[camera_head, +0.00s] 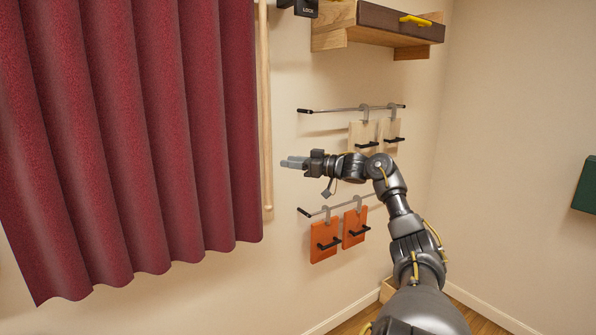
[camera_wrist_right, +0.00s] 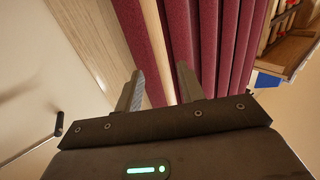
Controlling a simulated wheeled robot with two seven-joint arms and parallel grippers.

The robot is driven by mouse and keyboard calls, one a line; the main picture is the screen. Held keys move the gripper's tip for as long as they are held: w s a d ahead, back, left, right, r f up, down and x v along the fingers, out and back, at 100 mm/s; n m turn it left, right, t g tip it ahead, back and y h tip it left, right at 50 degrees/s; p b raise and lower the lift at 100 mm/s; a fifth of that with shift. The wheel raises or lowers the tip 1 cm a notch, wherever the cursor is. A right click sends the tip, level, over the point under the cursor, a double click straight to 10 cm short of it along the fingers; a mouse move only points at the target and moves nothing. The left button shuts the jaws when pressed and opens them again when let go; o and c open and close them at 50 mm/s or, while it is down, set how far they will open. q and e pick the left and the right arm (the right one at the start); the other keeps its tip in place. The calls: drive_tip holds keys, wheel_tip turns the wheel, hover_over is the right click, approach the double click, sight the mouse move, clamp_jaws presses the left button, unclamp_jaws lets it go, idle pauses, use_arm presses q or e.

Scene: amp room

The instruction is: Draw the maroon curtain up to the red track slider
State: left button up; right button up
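The maroon curtain (camera_head: 130,130) hangs in folds over the left half of the head view, its right edge beside a pale wooden pole (camera_head: 265,120). My right gripper (camera_head: 285,162) points left, just right of the pole at mid-height. In the right wrist view its two fingers (camera_wrist_right: 160,84) stand apart, with nothing clearly gripped. Whether the fingers touch the cloth I cannot tell. The red track slider is not visible; the curtain's top is out of frame. My left gripper is not in view.
Right of the pole, a wall rail (camera_head: 350,109) holds pale hanging boards (camera_head: 362,137); a lower rail holds orange boards (camera_head: 324,240). A wooden shelf (camera_head: 330,38) and a black block marked LOCK (camera_head: 305,9) are above. A wooden surface (camera_wrist_right: 85,40) fills the wrist view's upper left.

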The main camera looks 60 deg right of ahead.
drive_tip(key=shift+s+d, duration=0.1)
drive_tip(key=shift+s, duration=0.75)
